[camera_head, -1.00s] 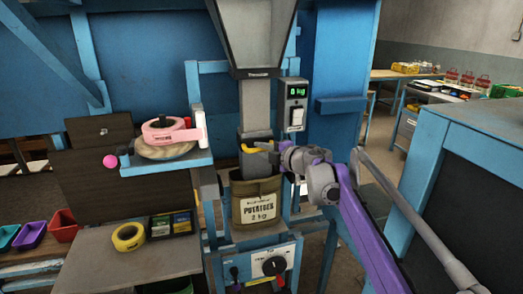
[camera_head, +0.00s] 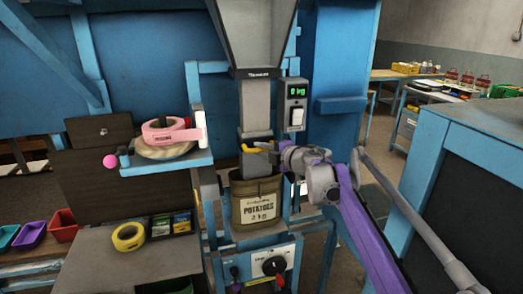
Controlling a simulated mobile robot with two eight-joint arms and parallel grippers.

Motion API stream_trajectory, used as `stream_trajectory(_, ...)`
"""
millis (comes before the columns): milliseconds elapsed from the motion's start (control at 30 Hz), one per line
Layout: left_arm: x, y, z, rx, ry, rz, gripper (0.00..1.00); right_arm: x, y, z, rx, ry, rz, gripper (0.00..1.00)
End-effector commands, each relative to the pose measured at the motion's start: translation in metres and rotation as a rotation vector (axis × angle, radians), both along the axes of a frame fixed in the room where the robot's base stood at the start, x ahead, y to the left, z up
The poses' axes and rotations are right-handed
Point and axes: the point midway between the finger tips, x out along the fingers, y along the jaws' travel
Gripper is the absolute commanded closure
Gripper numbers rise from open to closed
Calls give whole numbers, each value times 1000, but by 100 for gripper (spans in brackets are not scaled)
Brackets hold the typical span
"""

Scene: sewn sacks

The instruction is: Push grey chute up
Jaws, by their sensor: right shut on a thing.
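The grey chute (camera_head: 255,103) hangs upright below the hopper. Its lower grey sleeve (camera_head: 255,166) ends at the mouth of the potato sack (camera_head: 258,205). My right gripper (camera_head: 274,149) reaches in from the right and is shut on the yellow handle (camera_head: 255,148) at the front of the sleeve. The fingertips are small and partly merge with the handle. The sack stands upright and open under the chute, with a white "POTATOES 2 kg" label. My left gripper is not in view.
The hopper (camera_head: 257,30) is above the chute. A scale display (camera_head: 295,92) reads 0 kg beside it. A blue shelf (camera_head: 165,163) with a pink tape roll (camera_head: 167,133) is at the left. A control panel (camera_head: 255,268) sits below the sack.

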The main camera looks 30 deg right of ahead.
Motion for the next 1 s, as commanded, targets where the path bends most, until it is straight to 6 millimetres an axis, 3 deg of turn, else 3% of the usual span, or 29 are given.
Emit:
stream_trajectory(467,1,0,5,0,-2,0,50,0,0,8,0,-1,0,100)
stream_trajectory(567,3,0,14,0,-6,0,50,0,0,23,0,-2,0,100)
stream_trajectory(1000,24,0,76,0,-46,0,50,1,0,130,1,-6,0,100)
